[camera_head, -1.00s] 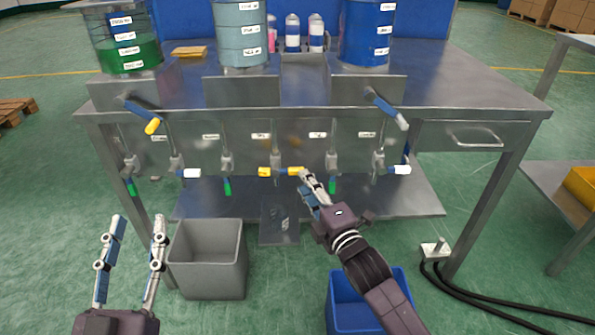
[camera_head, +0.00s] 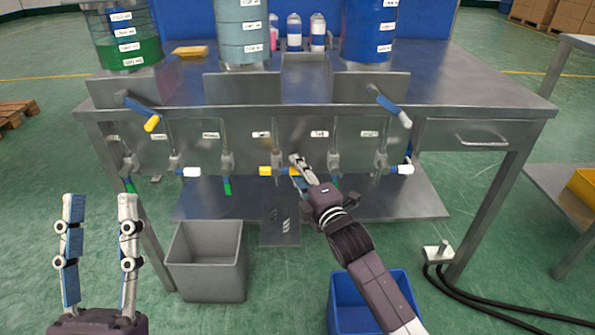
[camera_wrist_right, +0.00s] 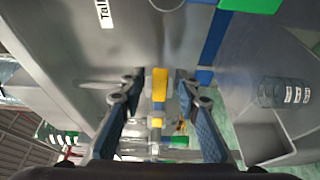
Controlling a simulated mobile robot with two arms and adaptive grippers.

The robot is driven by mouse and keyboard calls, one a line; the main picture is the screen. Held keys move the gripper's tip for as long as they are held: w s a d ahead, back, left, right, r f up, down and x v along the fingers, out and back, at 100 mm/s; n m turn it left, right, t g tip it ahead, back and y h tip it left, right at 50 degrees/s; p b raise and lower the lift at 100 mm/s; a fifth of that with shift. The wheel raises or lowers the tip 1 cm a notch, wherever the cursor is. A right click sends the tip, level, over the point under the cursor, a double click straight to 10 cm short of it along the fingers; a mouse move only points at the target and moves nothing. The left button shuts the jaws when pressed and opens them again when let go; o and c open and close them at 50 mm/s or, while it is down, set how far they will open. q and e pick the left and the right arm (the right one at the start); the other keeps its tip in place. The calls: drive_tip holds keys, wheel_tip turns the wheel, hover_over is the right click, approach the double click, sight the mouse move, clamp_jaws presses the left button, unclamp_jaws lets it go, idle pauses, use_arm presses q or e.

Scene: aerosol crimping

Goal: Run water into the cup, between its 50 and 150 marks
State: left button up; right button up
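The clear cup (camera_head: 280,222), with white mark labels, stands on a dark grey plate (camera_head: 278,240) below the middle taps. It also shows at the right of the right wrist view (camera_wrist_right: 270,92); its water level cannot be made out. A yellow tap handle (camera_head: 265,171) shows at the middle valve, with another yellow part just right of it. My right gripper (camera_head: 296,170) is at this valve. In the right wrist view, its fingers (camera_wrist_right: 160,105) are apart, with a yellow handle (camera_wrist_right: 160,84) seen between them; contact is unclear. My left gripper (camera_head: 98,208) is open and empty at lower left.
A steel bench (camera_head: 470,90) carries several tanks over a row of taps. White-tipped handles (camera_head: 190,172) show on other taps. A grey bin (camera_head: 205,262) stands left of the cup; a blue bin (camera_head: 350,312) lies under my right arm. Black cables (camera_head: 470,300) run at right.

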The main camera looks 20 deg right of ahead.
clamp_jaws()
drive_tip(key=shift+f, duration=0.1)
